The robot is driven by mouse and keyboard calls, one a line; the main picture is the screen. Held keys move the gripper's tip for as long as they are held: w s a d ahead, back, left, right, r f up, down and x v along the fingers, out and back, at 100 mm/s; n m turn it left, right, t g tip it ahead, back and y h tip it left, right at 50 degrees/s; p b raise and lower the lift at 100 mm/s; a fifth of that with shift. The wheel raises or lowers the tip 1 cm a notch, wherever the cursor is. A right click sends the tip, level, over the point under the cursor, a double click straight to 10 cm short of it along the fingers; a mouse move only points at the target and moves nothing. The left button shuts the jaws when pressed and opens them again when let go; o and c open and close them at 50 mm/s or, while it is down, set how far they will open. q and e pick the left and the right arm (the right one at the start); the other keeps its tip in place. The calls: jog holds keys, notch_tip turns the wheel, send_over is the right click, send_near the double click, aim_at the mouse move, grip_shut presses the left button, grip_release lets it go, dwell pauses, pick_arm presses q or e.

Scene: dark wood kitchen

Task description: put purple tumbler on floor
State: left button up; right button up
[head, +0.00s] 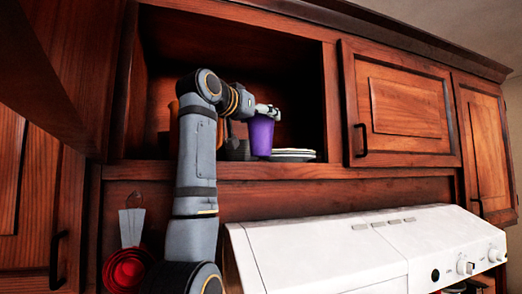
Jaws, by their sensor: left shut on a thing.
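The purple tumbler (261,137) stands upright in the open cabinet shelf, near its front edge. My left gripper (266,110) reaches in from the left and is shut on the tumbler at its top rim. Part of the gripper and the tumbler's left side are hard to make out against my arm. My right gripper is not in view. The floor is not in view.
A stack of plates (293,152) sits on the shelf (230,170) just right of the tumbler. An orange item shows partly behind my arm. Closed cabinet doors (402,105) flank the opening. A white range hood (330,250) juts out below. Red utensils (126,268) hang at lower left.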

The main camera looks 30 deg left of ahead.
pick_arm(q)
jog(key=shift+d+f, duration=0.15)
jog(key=shift+f, duration=0.3)
jog(key=o, duration=1.3)
jog(key=shift+o, duration=0.2)
jog(key=shift+s+f, duration=0.1)
jog(key=shift+s, duration=0.15)
jog(key=s+b, duration=0.1)
jog(key=s, duration=0.1)
jog(key=s+b, duration=0.2)
jog(key=s+a+b, duration=0.1)
jog(key=s, duration=0.2)
jog(key=shift+f+b, duration=0.1)
jog(key=shift+b, duration=0.2)
jog(key=shift+w+d, duration=0.1)
